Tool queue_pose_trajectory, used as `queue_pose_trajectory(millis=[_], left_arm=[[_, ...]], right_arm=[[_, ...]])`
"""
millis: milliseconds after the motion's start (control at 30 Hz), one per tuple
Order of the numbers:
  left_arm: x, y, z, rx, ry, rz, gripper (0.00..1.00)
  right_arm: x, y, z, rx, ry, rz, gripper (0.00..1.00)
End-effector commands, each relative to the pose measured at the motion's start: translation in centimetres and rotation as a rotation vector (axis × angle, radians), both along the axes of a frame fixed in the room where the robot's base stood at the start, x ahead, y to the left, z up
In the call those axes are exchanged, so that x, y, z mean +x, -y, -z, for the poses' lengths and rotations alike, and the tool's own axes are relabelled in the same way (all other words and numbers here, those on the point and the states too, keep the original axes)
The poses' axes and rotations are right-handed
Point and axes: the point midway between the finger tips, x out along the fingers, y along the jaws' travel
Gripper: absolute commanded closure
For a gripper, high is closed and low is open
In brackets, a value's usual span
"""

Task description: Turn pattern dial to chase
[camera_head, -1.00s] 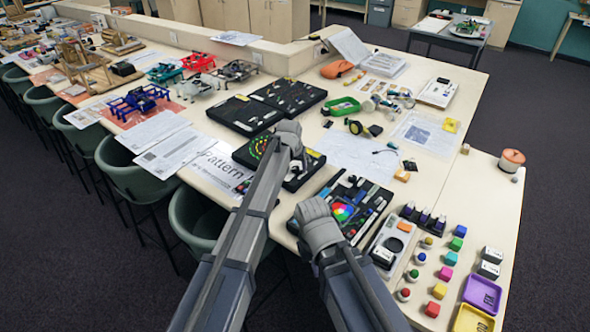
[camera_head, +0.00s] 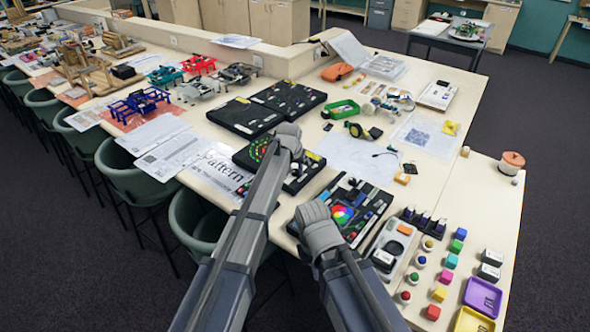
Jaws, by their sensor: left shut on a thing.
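The pattern board is a black panel (camera_head: 243,157) with a ring of coloured lights (camera_head: 258,149), lying near the table's front edge beside a sheet printed "Pattern" (camera_head: 223,173). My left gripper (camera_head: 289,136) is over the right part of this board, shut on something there. The dial itself is hidden behind the gripper, so its setting cannot be read. My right gripper (camera_head: 312,212) is over the left edge of a second black board with a colour wheel (camera_head: 342,213). Its fingers are hidden from view.
More black boards (camera_head: 287,97) lie behind the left gripper. Coloured cubes (camera_head: 451,261), a purple tray (camera_head: 482,297) and a yellow tray (camera_head: 474,320) stand at the right. Green chairs (camera_head: 197,221) line the front edge.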

Motion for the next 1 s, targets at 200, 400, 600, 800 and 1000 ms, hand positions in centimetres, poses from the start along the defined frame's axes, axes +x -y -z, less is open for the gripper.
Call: queue_pose_trajectory(millis=[200,400,600,800,1000], left_arm=[[0.02,-0.14,0.00,-0.001,0.000,0.071,1.00],[0.10,-0.27,0.00,-0.001,-0.001,0.218,1.00],[0.23,-0.42,0.01,-0.001,0.000,0.391,1.00],[0.34,-0.54,0.01,-0.001,-0.001,0.546,1.00],[0.39,-0.56,0.01,-0.002,0.000,0.667,1.00]], right_arm=[[0.00,0.00,0.00,0.000,0.000,0.000,1.00],[0.00,0.00,0.00,0.000,0.000,0.000,1.00],[0.00,0.00,0.00,0.000,0.000,0.000,1.00],[0.00,0.00,0.01,0.000,0.000,0.000,1.00],[0.00,0.00,0.01,0.000,0.000,0.000,1.00]])
